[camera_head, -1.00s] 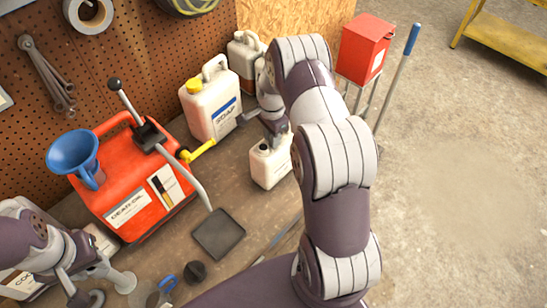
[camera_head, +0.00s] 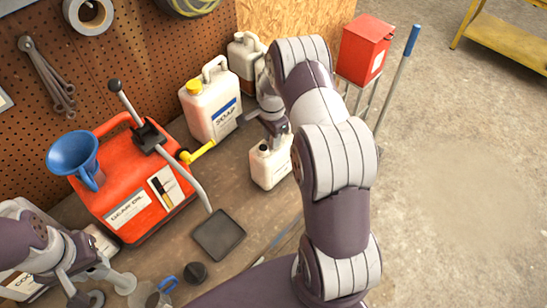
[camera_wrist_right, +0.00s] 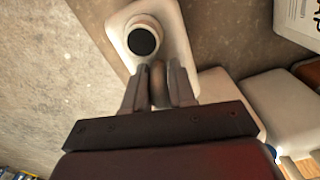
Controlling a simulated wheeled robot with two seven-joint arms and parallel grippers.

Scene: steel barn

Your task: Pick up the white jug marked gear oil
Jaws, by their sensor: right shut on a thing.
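No gap between jug and bench can be made out. My left gripper (camera_head: 110,288) is open, low at the left.
A white soap jug (camera_head: 208,112) with a yellow cap and a greyish jug (camera_head: 243,60) stand behind. A blue funnel (camera_head: 75,153) sits on the red can. A dark square plate (camera_head: 218,235) lies in front. A red box (camera_head: 364,48) stands beyond the bench.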

